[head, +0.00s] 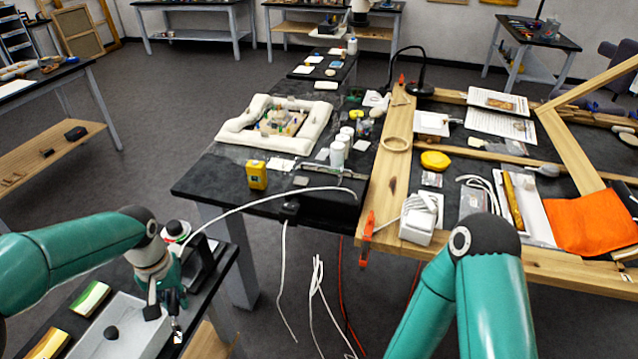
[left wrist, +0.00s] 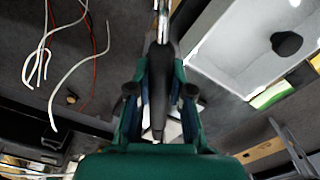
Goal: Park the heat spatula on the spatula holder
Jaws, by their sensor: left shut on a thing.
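My left gripper (head: 166,299) is at the lower left of the head view, over the small side table. It is shut on the dark handle of the heat spatula (left wrist: 158,88), which also shows in the left wrist view between the fingers (left wrist: 160,82). The spatula's pale metal shaft points to the top of that view. In the head view its metal end (head: 178,337) shows below the fingers. I cannot surely pick out the spatula holder; a small metallic piece (head: 342,172) lies at the black table's near edge. My right gripper is out of view.
A white cable (head: 262,200) arcs from the black table toward that gripper. A yellow box (head: 257,176) and white jars (head: 338,153) stand on the table. A floor gap separates the tables.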

